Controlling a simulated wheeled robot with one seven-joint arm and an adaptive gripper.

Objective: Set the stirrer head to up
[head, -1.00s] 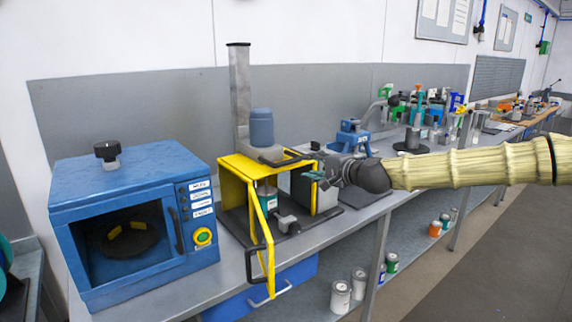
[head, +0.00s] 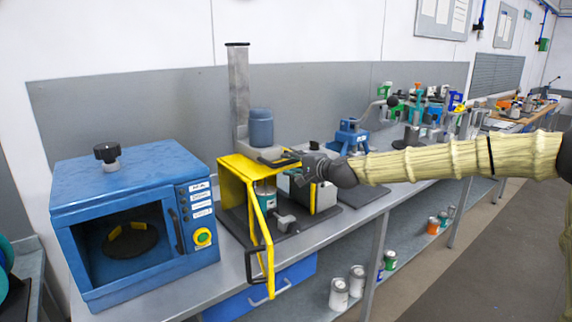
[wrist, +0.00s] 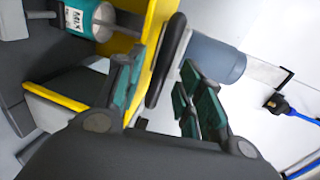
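The stirrer stands on the bench with a tall grey column (head: 239,95). Its head has a blue motor (head: 261,128) on a dark grey mount, above the yellow guard frame (head: 236,168). The blue motor also shows in the wrist view (wrist: 215,60). A labelled can (wrist: 88,18) sits inside the guard, below the head. My gripper (head: 295,168) is at the right side of the head, near the guard's top. In the wrist view its teal fingers are apart, with a black bar handle (wrist: 168,50) showing between them. I cannot tell whether they touch it.
A blue oven-like box (head: 125,170) with a black top knob stands left of the stirrer. A blue device (head: 350,136) and several coloured tools stand farther right on the bench. The guard's door with its black handle (head: 250,265) juts over the bench's front edge.

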